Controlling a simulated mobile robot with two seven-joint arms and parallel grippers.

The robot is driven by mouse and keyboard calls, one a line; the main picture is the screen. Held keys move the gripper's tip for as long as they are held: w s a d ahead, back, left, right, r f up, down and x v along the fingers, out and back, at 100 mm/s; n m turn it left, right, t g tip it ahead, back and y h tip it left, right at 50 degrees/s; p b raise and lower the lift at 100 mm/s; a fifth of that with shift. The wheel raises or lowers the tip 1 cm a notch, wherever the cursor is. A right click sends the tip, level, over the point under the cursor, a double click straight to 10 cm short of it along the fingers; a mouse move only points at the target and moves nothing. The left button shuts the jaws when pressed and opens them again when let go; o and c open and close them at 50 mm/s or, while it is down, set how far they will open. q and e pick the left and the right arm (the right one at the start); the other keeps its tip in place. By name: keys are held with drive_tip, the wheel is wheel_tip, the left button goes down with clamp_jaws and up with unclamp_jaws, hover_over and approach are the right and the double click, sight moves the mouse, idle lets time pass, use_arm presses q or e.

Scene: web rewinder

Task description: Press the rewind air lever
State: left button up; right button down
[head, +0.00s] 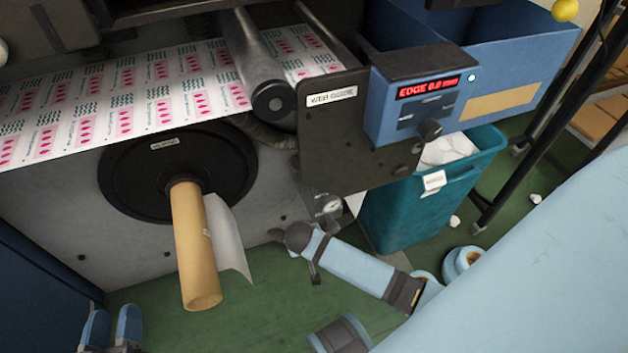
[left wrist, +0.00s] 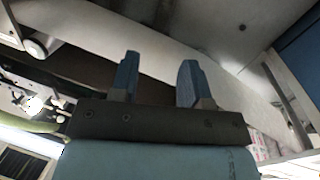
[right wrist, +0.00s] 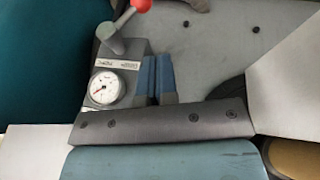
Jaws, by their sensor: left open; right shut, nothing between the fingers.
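The air lever has a grey arm and a red knob (right wrist: 141,5). It stands on a grey block with a round white gauge (right wrist: 104,88), at the upper left of the right wrist view. My right gripper (right wrist: 158,62) is shut and empty; its blue fingertips lie beside the block, below and right of the knob, apart from the knob. In the head view the gauge (head: 332,205) shows under the web guide plate; I cannot make out the lever there. My left gripper (head: 113,322) is open and empty at the lower left; it also shows in the left wrist view (left wrist: 158,75).
A cardboard core (head: 194,250) with a loose paper flap (head: 230,240) sticks out from the black disc (head: 135,185). The web guide plate (head: 335,140) and its blue display box (head: 420,95) overhang the gauge. A teal waste bin (head: 405,210) stands to the right.

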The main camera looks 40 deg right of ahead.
use_arm(q)
drive_tip(key=d+f+h+b, duration=0.1)
drive_tip(key=d+b, duration=0.1)
drive_tip(key=b, duration=0.4)
drive_tip(key=shift+f+m, duration=0.3)
drive_tip(key=shift+f, duration=0.05)
use_arm(e)
drive_tip(key=s+d+x, duration=0.1)
drive_tip(key=x, duration=1.2)
drive_tip(key=shift+d, duration=0.35)
use_arm(q)
drive_tip(key=shift+a+r, duration=0.1)
use_arm(e)
drive_tip(key=shift+r, duration=0.1)
